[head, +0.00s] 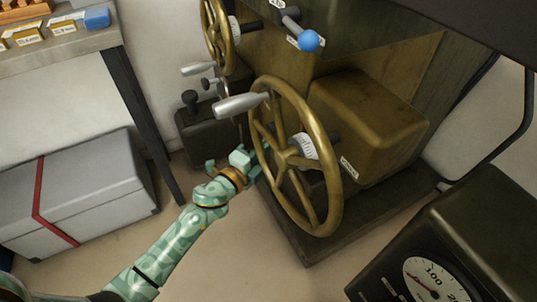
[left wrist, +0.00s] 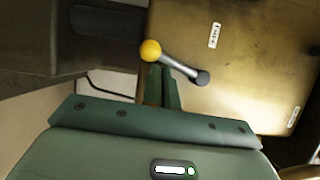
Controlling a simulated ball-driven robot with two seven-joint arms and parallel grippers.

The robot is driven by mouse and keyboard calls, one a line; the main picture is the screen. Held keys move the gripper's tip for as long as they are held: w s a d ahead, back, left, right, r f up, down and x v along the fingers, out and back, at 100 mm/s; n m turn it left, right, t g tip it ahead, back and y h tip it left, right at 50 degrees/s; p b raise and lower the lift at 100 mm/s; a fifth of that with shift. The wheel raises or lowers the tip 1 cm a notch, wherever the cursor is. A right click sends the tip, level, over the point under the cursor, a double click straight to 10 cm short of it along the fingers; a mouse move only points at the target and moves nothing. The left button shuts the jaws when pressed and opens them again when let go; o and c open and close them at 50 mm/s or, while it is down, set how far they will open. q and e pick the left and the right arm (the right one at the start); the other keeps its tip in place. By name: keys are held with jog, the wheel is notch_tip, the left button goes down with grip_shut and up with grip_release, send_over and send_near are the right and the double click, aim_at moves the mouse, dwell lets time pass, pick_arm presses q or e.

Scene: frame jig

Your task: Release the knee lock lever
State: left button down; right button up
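In the left wrist view, a lever with a yellow ball knob (left wrist: 151,50) has a grey rod sloping down right to a dark pivot (left wrist: 202,77) on a brass-coloured housing. A small label (left wrist: 214,35) sits above it, too small to read surely. This lever is not seen in the head view. My left gripper (head: 240,158) is low beside the left rim of the large brass handwheel (head: 325,135). Its green fingers (left wrist: 162,85) end just below the yellow knob. I cannot tell whether they touch it or how far apart they are. My right gripper is not in view.
A lever with a blue ball (head: 308,40) and label stands at the top. A grey crank handle (head: 241,104) juts from the wheel towards my arm. A second brass wheel (head: 218,35) is behind. A grey case (head: 80,190) lies left; a dial box (head: 440,270) stands lower right.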

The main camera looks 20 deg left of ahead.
pick_arm(q)
jog(key=shift+w+a+f, duration=0.1)
jog(key=shift+w+a, duration=0.25)
jog(key=shift+a, duration=0.15)
jog(key=shift+m+t, duration=0.3)
jog(key=shift+m, duration=0.4)
jog(key=shift+w+a+r, duration=0.5)
jog(key=shift+w+a, duration=0.2)
jog(key=shift+a, duration=0.2)
jog(key=shift+w+a+r, duration=0.45)
jog(key=shift+w+a, duration=0.2)
jog(key=shift+a, duration=0.2)
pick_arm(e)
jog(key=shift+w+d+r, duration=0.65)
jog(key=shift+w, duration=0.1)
pick_arm(q)
jog(key=shift+f+b, duration=0.1)
jog(key=shift+b, duration=0.25)
